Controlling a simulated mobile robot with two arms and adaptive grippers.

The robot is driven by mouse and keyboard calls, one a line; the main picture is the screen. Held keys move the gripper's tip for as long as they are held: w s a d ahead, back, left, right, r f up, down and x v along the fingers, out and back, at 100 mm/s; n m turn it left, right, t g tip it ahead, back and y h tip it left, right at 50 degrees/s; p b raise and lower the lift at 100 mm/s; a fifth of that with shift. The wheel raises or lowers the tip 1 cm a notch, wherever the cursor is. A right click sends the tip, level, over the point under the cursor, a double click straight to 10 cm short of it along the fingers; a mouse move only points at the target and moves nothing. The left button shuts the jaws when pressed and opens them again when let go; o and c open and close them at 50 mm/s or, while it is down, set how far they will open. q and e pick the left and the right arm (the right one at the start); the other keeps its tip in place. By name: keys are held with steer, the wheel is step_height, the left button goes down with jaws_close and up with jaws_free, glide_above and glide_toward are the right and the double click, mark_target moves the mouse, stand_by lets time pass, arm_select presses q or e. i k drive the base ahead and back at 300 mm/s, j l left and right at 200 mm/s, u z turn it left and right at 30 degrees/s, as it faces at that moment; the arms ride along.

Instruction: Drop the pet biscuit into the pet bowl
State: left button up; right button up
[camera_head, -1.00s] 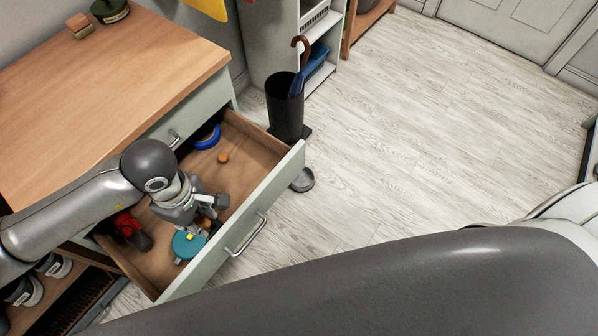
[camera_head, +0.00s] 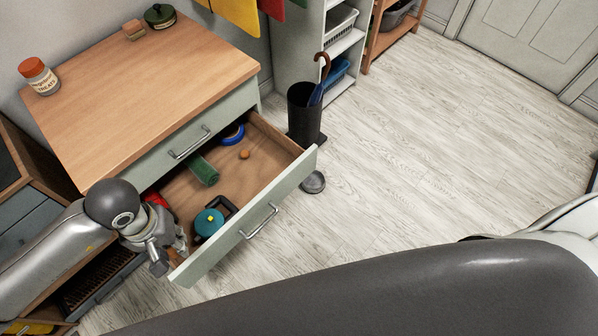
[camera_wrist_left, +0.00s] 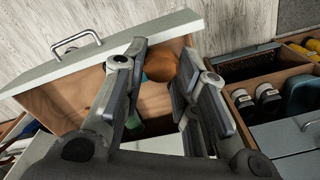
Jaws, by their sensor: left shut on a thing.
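My left gripper (camera_head: 172,252) is at the near left corner of the open drawer in the head view. In the left wrist view its two fingers (camera_wrist_left: 160,85) are shut on a round brown thing (camera_wrist_left: 160,66), which looks like the pet biscuit. The held thing is not clear in the head view. A round grey bowl (camera_head: 313,182), which looks like the pet bowl, stands on the floor beyond the drawer front, well to the right of this gripper. My right gripper is out of view.
The open drawer (camera_head: 290,183) holds a teal round thing (camera_head: 208,222), a green cylinder (camera_head: 203,170), a blue ring (camera_head: 233,134) and a small orange thing (camera_head: 244,154). A black umbrella stand (camera_head: 304,112) is behind the bowl. A treats jar (camera_head: 40,77) stands on the chest top. Floor to the right is clear.

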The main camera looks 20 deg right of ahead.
mark_target(309, 184)
steer(key=i+l+u, duration=0.1)
steer(key=l+u, duration=0.35)
steer(key=l, duration=0.2)
steer(key=l+u, duration=0.45)
steer(key=l, duration=1.05)
steer(key=l+u, duration=0.1)
steer(key=l, duration=0.75)
steer(key=k+l, duration=0.15)
steer(key=l, duration=0.7)
steer(key=i+u, duration=0.05)
